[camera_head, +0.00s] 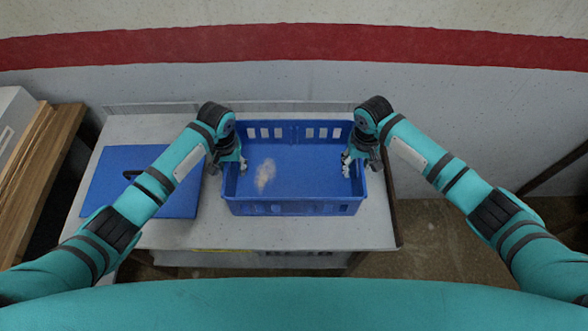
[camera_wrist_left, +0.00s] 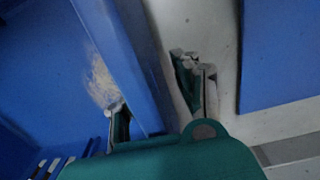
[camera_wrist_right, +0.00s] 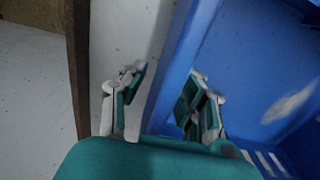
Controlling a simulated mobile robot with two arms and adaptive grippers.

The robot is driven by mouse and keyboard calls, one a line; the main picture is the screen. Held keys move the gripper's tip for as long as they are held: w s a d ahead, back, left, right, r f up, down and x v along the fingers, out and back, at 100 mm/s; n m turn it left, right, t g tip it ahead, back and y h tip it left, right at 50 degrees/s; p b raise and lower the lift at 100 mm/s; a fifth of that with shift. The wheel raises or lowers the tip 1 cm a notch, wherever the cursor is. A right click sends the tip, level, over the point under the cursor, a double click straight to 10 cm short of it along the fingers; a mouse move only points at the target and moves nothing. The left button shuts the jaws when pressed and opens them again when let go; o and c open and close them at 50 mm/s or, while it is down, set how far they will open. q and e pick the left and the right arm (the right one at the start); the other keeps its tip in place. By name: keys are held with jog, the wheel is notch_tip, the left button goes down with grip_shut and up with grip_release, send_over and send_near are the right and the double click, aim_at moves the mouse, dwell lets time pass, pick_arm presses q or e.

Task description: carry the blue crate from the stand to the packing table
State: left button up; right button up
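The blue crate (camera_head: 290,209) sits upright on a pale grey tabletop (camera_head: 300,233), with slots in its walls and a pale worn patch on its floor. My left gripper (camera_head: 229,166) is at the crate's left wall and my right gripper (camera_head: 357,164) at its right wall. In the left wrist view, the open fingers (camera_wrist_left: 155,97) straddle the wall (camera_wrist_left: 118,50), one inside and one outside. In the right wrist view, the open fingers (camera_wrist_right: 163,98) also straddle the wall (camera_wrist_right: 176,65), with gaps visible. I cannot tell from the frames whether this surface is the stand or the packing table.
A flat blue panel (camera_head: 110,185) with a dark handle lies left of the crate, partly behind my left arm. Wooden boards (camera_head: 45,165) stand at the far left. A wall with a red stripe (camera_head: 300,43) rises behind. Floor (camera_head: 440,235) shows at the right.

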pick_arm(q)
jog(key=shift+c, duration=0.4)
pick_arm(e)
jog(key=shift+c, duration=0.4)
pick_arm(q)
grip_shut()
pick_arm(e)
grip_shut()
pick_arm(q)
jog(key=shift+r, duration=0.1)
pick_arm(e)
jog(key=shift+r, duration=0.1)
